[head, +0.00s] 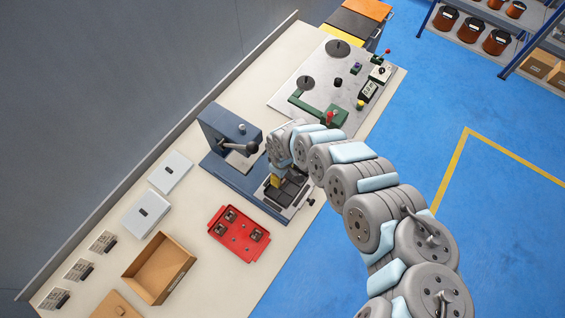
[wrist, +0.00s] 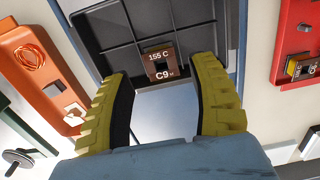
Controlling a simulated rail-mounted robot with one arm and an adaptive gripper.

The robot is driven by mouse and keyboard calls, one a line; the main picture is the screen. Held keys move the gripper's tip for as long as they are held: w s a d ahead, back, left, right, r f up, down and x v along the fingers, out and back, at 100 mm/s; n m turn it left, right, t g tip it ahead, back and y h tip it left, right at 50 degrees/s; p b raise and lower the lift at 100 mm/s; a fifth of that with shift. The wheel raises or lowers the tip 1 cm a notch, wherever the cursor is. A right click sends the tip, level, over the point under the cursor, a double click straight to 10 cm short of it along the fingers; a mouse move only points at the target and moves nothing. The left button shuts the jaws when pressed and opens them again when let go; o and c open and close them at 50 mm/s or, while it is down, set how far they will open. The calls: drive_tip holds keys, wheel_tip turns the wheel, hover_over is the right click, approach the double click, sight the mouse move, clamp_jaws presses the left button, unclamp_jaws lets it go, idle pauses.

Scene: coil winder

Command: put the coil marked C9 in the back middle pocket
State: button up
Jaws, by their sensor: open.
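The coil marked C9 (wrist: 162,64) is a small brown block with a dark hole and the print "155 C" and "C9". In the wrist view it sits in the middle of the near edge of the black pocketed tray (wrist: 108,38); how deep it is seated I cannot tell. My gripper (wrist: 161,72) is open, its yellow fingers on either side of the coil with gaps. The other visible pockets look empty. In the head view my gripper (head: 276,181) is over the black tray (head: 294,188), and the coil is not made out there.
A red tray (head: 228,246) with several brown coils lies beside the blue press (head: 222,132). A cardboard box (head: 145,283) and white cases (head: 147,212) stand farther left. An orange tray (wrist: 57,110) with copper wire shows in the wrist view.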

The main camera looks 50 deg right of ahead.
drive_tip(key=shift+s+d+r, duration=0.1)
drive_tip(key=shift+s+r, duration=0.05)
drive_tip(key=shift+r, duration=0.7)
drive_tip(key=shift+r+p, duration=0.5)
drive_tip(key=shift+r, duration=2.35)
